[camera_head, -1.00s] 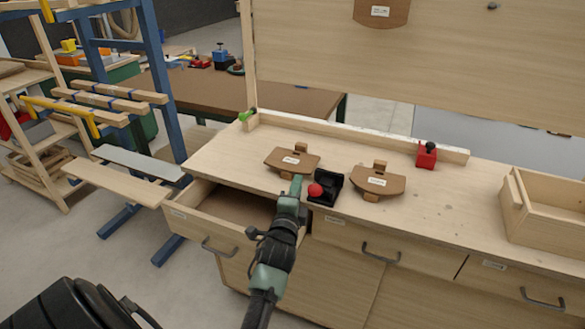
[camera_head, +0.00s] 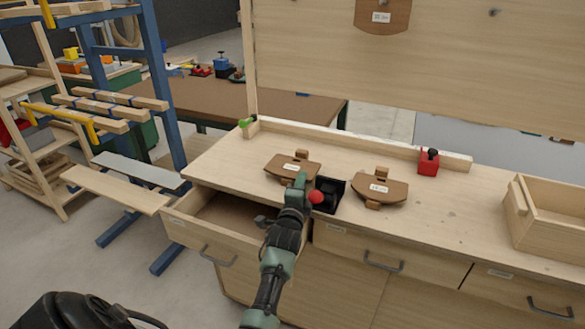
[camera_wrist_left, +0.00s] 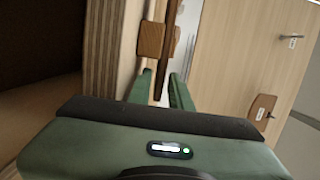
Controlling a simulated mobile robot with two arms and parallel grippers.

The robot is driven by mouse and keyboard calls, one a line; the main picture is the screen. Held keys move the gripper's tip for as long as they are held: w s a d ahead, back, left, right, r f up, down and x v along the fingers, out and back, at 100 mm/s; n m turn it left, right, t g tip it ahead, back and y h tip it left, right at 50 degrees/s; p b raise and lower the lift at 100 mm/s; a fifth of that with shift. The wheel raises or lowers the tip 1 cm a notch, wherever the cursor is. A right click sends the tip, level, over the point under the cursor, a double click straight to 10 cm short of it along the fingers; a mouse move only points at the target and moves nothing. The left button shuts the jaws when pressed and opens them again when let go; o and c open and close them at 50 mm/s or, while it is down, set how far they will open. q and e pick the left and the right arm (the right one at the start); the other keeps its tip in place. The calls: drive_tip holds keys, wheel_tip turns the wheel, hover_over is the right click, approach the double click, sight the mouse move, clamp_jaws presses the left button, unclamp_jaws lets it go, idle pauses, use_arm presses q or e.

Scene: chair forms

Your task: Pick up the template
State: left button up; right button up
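Two brown templates with labels and small wooden blocks lie on the workbench: the left template (camera_head: 282,169) and the right template (camera_head: 393,195). My left gripper (camera_head: 302,181) is at the near right edge of the left template. In the left wrist view, the gripper (camera_wrist_left: 162,80) is open. The left template's thin board (camera_wrist_left: 170,42) reaches between its two green fingers, with a wooden block (camera_wrist_left: 151,40) beside it. A small gap shows on either side of the board, so the fingers are not closed on it. The right gripper is not in view.
A black holder with a red ball (camera_head: 316,197) stands close right of the left gripper. An open drawer (camera_head: 183,228) is below. A red block (camera_head: 428,163) and a wooden box (camera_head: 560,215) are to the right. Another template (camera_head: 382,17) hangs on the back panel.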

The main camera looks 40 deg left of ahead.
use_arm(q)
clamp_jaws()
drive_tip(key=shift+r, duration=0.1)
drive_tip(key=shift+r, duration=0.6)
drive_tip(key=s+a, duration=0.2)
drive_tip(key=s, duration=0.3)
drive_tip(key=shift+s+a+f, duration=0.15)
drive_tip(key=shift+s+a, duration=0.1)
drive_tip(key=shift+a, duration=0.15)
drive_tip(key=shift+f+b+v, duration=0.35)
drive_tip(key=shift+v, duration=2.2)
drive_tip(key=shift+f+b+v, duration=0.3)
drive_tip(key=shift+v, duration=2.3)
drive_tip(key=shift+f+b+v, duration=0.35)
drive_tip(key=shift+v, duration=2.2)
